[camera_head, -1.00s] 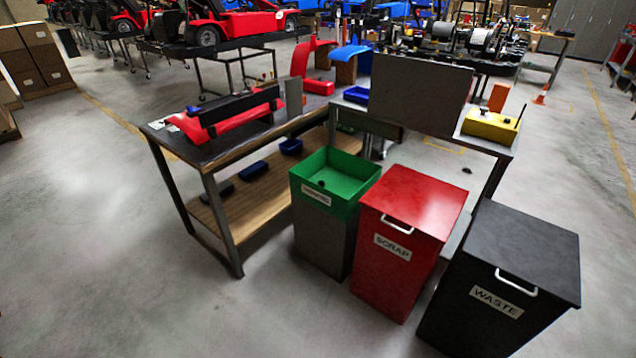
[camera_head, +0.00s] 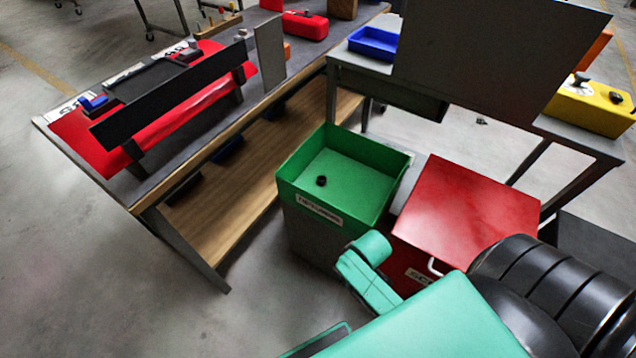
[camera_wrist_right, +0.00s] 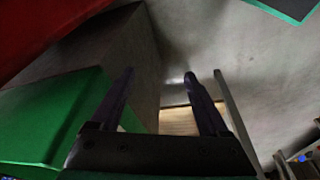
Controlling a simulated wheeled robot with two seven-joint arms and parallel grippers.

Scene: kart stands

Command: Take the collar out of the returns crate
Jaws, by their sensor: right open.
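The collar (camera_head: 321,181) is a small dark ring lying on the floor of the returns crate (camera_head: 308,206), an open green-topped box with a white label on its front. In the right wrist view the crate's green wall (camera_wrist_right: 55,110) is at the left, and the collar is not visible there. My right gripper (camera_wrist_right: 159,82) is open, with two dark fingers apart and nothing between them. It is outside the crate, beside its green wall. In the head view my right arm reaches in from the lower right, in front of the crate and red bin. My left gripper is not in view.
A red scrap bin (camera_head: 470,200) stands right of the crate, partly behind my arm. A bench (camera_head: 280,75) with a wooden lower shelf (camera_head: 245,185) is close on the left. A grey stand (camera_head: 455,105) with a blue tray (camera_head: 373,43) rises behind. Open floor lies at lower left.

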